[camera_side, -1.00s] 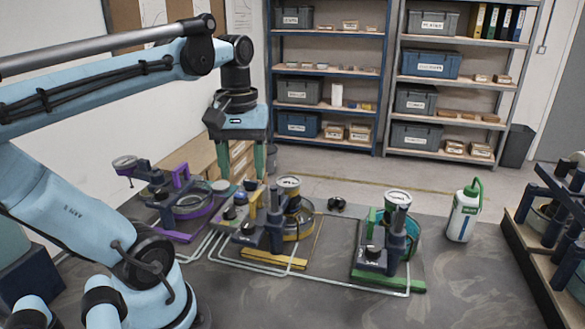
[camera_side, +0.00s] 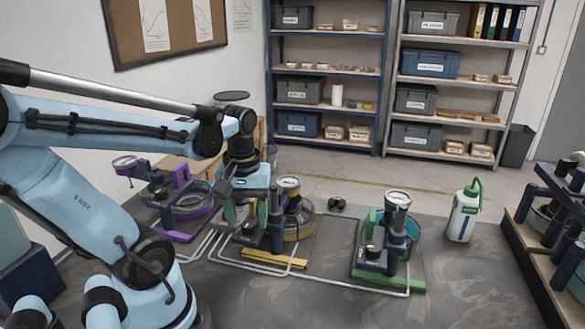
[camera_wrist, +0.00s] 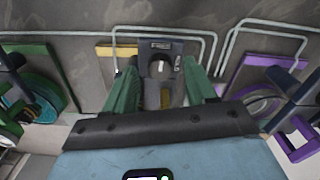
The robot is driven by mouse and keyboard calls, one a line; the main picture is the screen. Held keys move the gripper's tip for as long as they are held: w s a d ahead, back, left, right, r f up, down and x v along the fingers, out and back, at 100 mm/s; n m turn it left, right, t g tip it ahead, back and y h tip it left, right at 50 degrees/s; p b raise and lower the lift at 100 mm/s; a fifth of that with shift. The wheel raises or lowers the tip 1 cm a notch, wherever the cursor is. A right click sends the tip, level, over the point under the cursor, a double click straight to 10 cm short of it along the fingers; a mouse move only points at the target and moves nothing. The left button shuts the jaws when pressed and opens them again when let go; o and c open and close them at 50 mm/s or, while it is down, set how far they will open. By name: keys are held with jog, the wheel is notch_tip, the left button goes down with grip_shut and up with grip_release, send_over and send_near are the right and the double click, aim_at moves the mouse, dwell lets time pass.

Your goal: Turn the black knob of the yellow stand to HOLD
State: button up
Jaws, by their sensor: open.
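The yellow stand (camera_side: 277,257) is in the middle of the side view, with a yellow base bar, a dark blue body and a round gauge on top. The wrist view shows its black knob (camera_wrist: 160,67) with a pale pointer mark, below a small label plate I cannot read. My gripper (camera_side: 246,221) is low over this stand. In the wrist view its green fingers (camera_wrist: 161,88) are open, one on each side of the knob area. I cannot tell whether they touch the knob. My gripper hides part of the stand in the side view.
A purple stand (camera_side: 176,236) is close on the left and a green stand (camera_side: 388,281) is on the right. A white spray bottle (camera_side: 463,214) stands beyond the green one. Pale pipes run along the table.

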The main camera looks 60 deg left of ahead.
jog(key=shift+f, duration=0.45)
jog(key=shift+c, duration=0.3)
grip_shut()
